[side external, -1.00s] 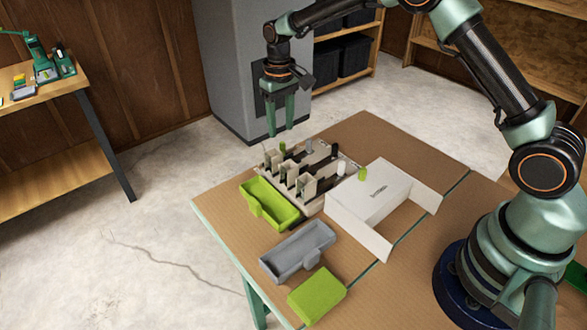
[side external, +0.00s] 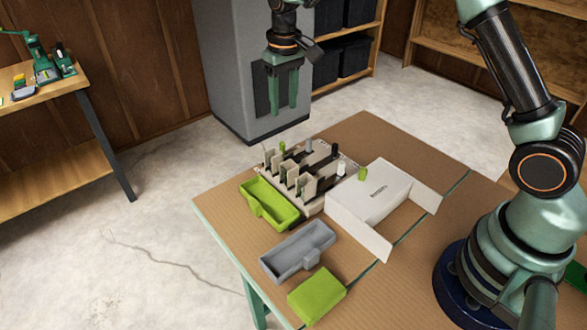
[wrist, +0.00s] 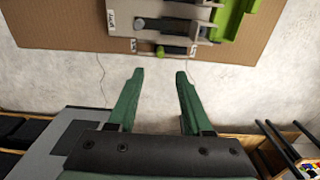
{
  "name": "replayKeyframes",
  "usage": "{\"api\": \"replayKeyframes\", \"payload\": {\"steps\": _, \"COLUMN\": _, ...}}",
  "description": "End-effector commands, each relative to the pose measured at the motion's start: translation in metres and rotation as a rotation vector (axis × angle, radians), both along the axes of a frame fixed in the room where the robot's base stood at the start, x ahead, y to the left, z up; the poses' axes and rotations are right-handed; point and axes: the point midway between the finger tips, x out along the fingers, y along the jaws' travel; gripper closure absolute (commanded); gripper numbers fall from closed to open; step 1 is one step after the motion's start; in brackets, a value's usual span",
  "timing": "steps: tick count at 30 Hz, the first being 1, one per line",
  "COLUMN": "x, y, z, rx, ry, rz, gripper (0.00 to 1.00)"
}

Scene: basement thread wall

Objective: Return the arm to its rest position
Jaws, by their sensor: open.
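My gripper (side external: 283,108) hangs above the far edge of the table in the side external view, fingers pointing down. Its green fingers are apart with nothing between them. The wrist view also shows the gripper (wrist: 158,72) open and empty, with floor beyond its fingers. My arm is raised, and part of it runs out of the top of the side external view. The beige rack (side external: 312,203) with several slots stands on the table (side external: 222,225) below the gripper, clear of it. The rack also shows at the top of the wrist view (wrist: 180,12).
A lime tray (side external: 270,203), a grey tray (side external: 297,250) and a lime block (side external: 317,297) lie along the table's left side. A white box-like stand (side external: 375,193) is beside the rack. A grey cabinet (side external: 235,65) and shelves (side external: 345,35) stand behind.

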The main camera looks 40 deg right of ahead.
Motion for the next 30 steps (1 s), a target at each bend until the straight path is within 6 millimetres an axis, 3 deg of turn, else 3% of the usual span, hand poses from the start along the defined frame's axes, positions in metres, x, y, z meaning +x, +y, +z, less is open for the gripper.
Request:
{"api": "replayKeyframes", "payload": {"steps": 6, "x": -0.035, "y": -0.011, "z": 0.058, "rx": 0.005, "ry": -0.093, "rz": -0.002, "gripper": 0.5}}
{"api": "replayKeyframes", "payload": {"steps": 15, "x": -0.1, "y": -0.023, "z": 0.108, "rx": 0.008, "ry": -0.219, "rz": -0.001, "gripper": 0.5}}
{"api": "replayKeyframes", "payload": {"steps": 23, "x": -0.161, "y": -0.033, "z": 0.123, "rx": 0.006, "ry": -0.328, "rz": -0.001, "gripper": 0.5}}
{"api": "replayKeyframes", "payload": {"steps": 30, "x": -0.208, "y": -0.038, "z": 0.116, "rx": 0.001, "ry": -0.418, "rz": -0.001, "gripper": 0.5}}
